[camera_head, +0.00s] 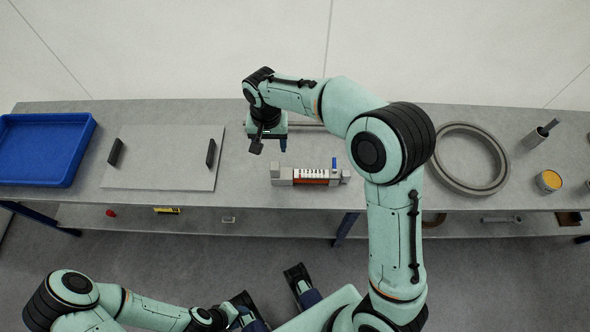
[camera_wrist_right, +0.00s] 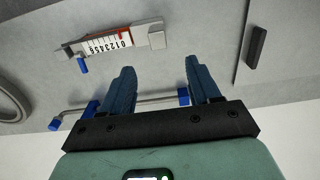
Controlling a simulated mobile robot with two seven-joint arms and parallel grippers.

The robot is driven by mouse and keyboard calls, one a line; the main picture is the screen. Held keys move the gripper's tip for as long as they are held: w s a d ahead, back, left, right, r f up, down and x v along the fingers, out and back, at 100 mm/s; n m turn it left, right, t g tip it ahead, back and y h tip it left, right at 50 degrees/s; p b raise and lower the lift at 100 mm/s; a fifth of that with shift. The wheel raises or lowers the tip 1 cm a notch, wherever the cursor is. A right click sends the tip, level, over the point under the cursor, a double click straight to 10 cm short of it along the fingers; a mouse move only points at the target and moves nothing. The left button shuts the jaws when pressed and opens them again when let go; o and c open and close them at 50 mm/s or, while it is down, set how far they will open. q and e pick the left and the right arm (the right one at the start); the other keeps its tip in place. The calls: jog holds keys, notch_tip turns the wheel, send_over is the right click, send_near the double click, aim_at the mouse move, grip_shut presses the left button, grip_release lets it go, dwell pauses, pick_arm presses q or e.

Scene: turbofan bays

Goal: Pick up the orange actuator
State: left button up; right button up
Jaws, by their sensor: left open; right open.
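The orange actuator (camera_head: 318,181) lies on the grey bench in the head view, just left of my right arm. It has grey end blocks, a white numbered label and a blue fitting. In the right wrist view the actuator (camera_wrist_right: 108,42) lies beyond the fingertips, mostly left of centre. My right gripper (camera_head: 269,145) is open and empty over the bench, left of and behind the actuator; its two blue fingers show in the wrist view (camera_wrist_right: 163,75). My left gripper (camera_head: 268,285) is open and empty in front of the bench, low in the head view.
A thin bar with blue ends (camera_wrist_right: 155,101) lies behind the right fingers. A grey plate with two black handles (camera_head: 165,180) and a blue tray (camera_head: 84,145) are left. A metal ring (camera_head: 498,163), tube (camera_head: 537,137) and yellow can (camera_head: 549,181) are right. A lower shelf holds small parts.

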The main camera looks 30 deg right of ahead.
send_over(274, 165)
jog(key=f, duration=0.3)
jog(key=f+b, duration=0.1)
jog(key=f, duration=0.3)
jog(key=shift+s+a+f, duration=0.1)
jog(key=shift+s+a, duration=0.1)
jog(key=f, duration=0.5)
jog(key=shift+w+d+f+b, duration=0.1)
jog(key=shift+d+f+b, duration=0.1)
jog(key=shift+f+b, duration=0.15)
grip_shut()
jog(key=shift+r, duration=0.15)
dwell(0.5)
